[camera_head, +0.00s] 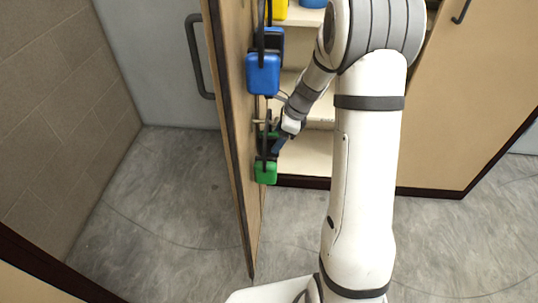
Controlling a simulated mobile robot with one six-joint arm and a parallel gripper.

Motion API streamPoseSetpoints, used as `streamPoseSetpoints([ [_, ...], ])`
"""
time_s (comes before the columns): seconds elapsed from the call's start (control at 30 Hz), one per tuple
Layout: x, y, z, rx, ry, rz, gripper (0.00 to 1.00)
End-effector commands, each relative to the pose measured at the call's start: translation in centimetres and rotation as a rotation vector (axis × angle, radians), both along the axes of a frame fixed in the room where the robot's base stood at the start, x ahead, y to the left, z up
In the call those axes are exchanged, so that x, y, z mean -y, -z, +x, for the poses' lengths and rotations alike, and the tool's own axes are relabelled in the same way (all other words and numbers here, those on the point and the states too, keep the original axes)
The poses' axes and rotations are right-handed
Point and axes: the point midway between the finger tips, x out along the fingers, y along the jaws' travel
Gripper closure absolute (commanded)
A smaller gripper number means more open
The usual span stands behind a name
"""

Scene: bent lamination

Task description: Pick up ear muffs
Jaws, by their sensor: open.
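Blue ear muffs (263,75) with a black band hang on the inner side of an open wooden cabinet door. Green ear muffs (265,173) with a dark band hang lower on the same door. My gripper (274,143) is open beside the green ear muffs, just above their lower cup and close to the door. The gripper and the dark band overlap in the picture, so I cannot tell whether the band is between the fingers. My wrist hides part of the green ear muffs.
The open door (236,150) stands edge-on at the left of my arm. Cabinet shelves (306,147) lie behind my wrist, with a yellow item (280,9) and a blue item (313,3) at the top. The grey floor (170,215) is clear at the left.

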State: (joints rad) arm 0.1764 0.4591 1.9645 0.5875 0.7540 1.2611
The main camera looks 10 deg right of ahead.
Motion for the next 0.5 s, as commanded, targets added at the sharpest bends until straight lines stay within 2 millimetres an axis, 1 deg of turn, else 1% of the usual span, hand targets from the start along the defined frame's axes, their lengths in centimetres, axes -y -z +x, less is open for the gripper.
streamPoseSetpoints([
  [0.03, -0.2, 1.0, 0.1, -0.002, -0.001, 0.0, 0.35],
  [0.1, -0.5, 2.1, 0.4, -0.003, -0.001, 0.0, 0.35],
  [0.23, -1.2, 3.7, 0.7, -0.002, -0.001, 0.001, 0.35],
  [0.3, -1.3, 4.1, 0.7, -0.001, 0.0, 0.0, 0.35],
  [0.5, -1.3, 4.0, 0.7, 0.0, 0.001, 0.0, 0.35],
])
